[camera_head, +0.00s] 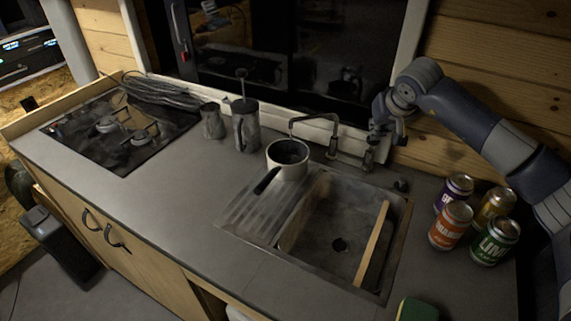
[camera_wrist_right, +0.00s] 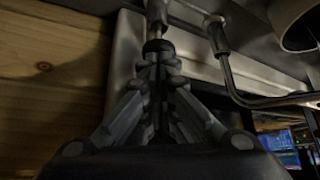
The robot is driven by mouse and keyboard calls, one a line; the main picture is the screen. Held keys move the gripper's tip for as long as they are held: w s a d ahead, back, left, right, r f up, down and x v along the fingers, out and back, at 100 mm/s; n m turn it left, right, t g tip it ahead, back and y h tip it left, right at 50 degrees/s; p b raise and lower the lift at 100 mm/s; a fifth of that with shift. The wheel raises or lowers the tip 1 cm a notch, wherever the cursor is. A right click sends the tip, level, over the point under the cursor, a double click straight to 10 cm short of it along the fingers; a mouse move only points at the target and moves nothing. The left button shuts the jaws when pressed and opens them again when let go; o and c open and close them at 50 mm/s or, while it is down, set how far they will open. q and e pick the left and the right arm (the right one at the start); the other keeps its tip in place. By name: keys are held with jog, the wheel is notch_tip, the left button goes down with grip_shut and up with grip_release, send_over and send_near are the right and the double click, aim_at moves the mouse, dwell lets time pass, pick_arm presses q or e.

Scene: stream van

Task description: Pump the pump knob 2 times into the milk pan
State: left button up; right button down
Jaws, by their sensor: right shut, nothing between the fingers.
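The milk pan (camera_head: 288,170) is a white round pan with a dark inside. It stands beside the sink, under the end of the curved metal spout (camera_head: 320,117). It also shows in the right wrist view (camera_wrist_right: 284,14), cut by the top right edge. The pump knob (camera_wrist_right: 158,46) is a dark cap on a metal stem, right at my right fingertips. My right gripper (camera_head: 375,137) is shut and empty, pointing down over the pump beside the spout. It hides much of the knob in the head view; contact is hard to tell. My left gripper is not in view.
The sink (camera_head: 325,225) holds a wooden strip (camera_head: 371,243) along its right side. Several cans, such as the green one (camera_head: 494,241), stand right of it. A grey mug (camera_head: 212,122) and a French press (camera_head: 246,127) stand left. The left counter front is clear.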

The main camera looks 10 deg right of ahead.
jog(key=shift+s+f+b, duration=0.1)
jog(key=shift+f+b, duration=0.6)
jog(key=shift+f, duration=0.55)
jog(key=shift+r, duration=0.15)
jog(key=shift+r+p, duration=1.55)
jog(key=shift+r, duration=0.6)
notch_tip(320, 180, up, 6)
jog(key=p, duration=0.4)
